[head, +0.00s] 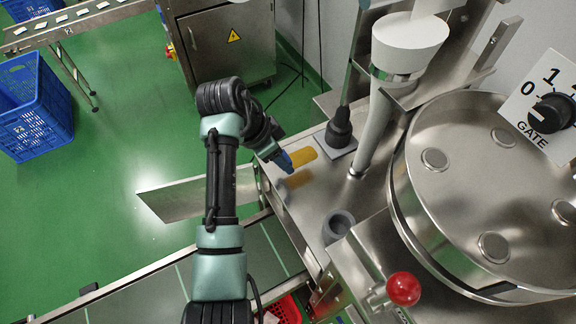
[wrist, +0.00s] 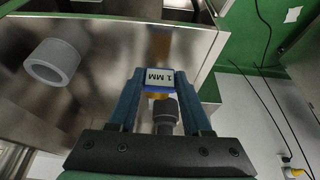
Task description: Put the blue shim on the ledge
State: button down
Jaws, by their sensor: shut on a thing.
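My gripper (head: 284,161) is shut on the blue shim (wrist: 158,92), which sits between its two fingertips. The shim carries a white label reading "1 MM", seen in the wrist view. The head view shows my gripper over the near left part of a shiny steel top (head: 318,203), which may be the ledge. Whether the shim touches the steel is not clear.
A dark knobbed piece (head: 339,127) stands on a grey plate behind. A grey cup (head: 339,227) stands at the front of the steel top. A large round steel bowl (head: 480,190) and a red ball knob (head: 403,288) are to the right.

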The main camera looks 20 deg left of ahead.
aim_at(281, 177)
jog(key=shift+f, duration=2.3)
jog(key=shift+w, duration=0.1)
jog(key=shift+c, duration=1.7)
grip_release()
jog(key=shift+f, duration=0.1)
jog(key=shift+r+p, duration=0.2)
jog(key=shift+p, duration=0.1)
jog(key=b+v, duration=0.1)
jog(key=v, duration=1.1)
jog(key=shift+b, duration=0.35)
jog(key=shift+f, duration=0.1)
